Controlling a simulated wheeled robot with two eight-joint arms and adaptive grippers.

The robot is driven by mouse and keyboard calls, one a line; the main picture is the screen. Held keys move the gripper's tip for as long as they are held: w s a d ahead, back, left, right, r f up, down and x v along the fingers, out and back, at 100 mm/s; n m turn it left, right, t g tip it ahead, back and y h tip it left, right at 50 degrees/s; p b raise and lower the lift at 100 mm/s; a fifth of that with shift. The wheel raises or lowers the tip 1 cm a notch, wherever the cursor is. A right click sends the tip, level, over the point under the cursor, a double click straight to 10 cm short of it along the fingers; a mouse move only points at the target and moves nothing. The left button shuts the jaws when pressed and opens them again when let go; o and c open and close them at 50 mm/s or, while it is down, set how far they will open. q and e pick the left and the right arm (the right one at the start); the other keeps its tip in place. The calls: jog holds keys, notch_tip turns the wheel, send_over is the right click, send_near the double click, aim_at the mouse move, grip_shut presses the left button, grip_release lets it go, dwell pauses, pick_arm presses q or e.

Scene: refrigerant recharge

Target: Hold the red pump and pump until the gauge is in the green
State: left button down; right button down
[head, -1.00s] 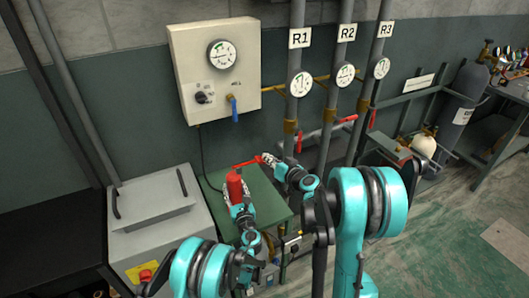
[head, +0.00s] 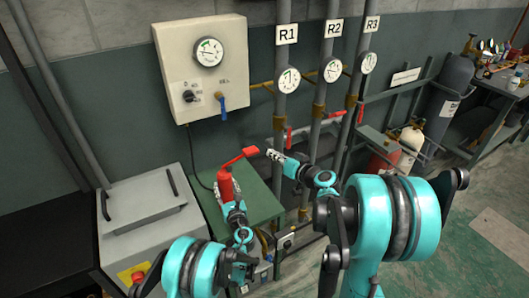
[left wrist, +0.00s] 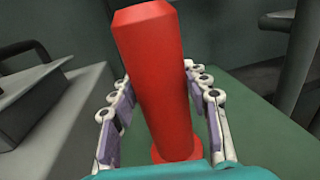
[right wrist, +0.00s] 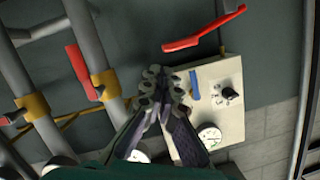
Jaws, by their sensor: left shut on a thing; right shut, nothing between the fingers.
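The red pump (head: 225,186) stands upright on the green table, and its red cylinder fills the middle of the left wrist view (left wrist: 155,80). My left gripper (head: 232,206) is shut on the cylinder, with a finger on each side. The red pump handle (head: 238,158) slopes up to the right from the pump's top; it also shows in the right wrist view (right wrist: 205,30). My right gripper (head: 271,154) is shut and empty, just right of the handle's end and seemingly apart from it. The panel gauge (head: 208,52) has a green arc; its needle is too small to read surely.
The wall panel (head: 176,75) carries a dark knob (head: 190,97) and a blue valve lever (head: 221,104). Pipes with gauges (head: 288,79) and red levers stand behind my right gripper. A grey cabinet (head: 150,225) is left of the green table (head: 262,198).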

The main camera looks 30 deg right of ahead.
jog(key=shift+v, duration=1.65)
jog(key=w+a+f+m+g+y, duration=0.1)
jog(key=w+a, duration=0.2)
jog(key=a, duration=0.2)
jog(key=w+a+f+g+y, duration=0.1)
jog(key=w+a+y, duration=0.1)
jog(key=a, duration=0.4)
jog(key=w+a+f+m+g+y, duration=0.1)
jog(key=w+a+f+y, duration=0.1)
jog(key=a, duration=0.3)
jog(key=shift+w+a+m, duration=0.2)
jog(key=shift+w+m, duration=0.1)
jog(key=shift+w, duration=0.5)
jog(key=w+a+f+g+y, duration=0.1)
jog(key=w+a+g, duration=0.15)
jog(key=a, duration=0.25)
notch_tip(320, 180, up, 12)
jog(key=n+g+h, duration=0.7)
jog(key=n+g, duration=0.1)
jog(key=n, duration=0.5)
send_over(250, 149)
jog(key=shift+s+d+f, duration=0.2)
jog(key=shift+f, duration=2.85)
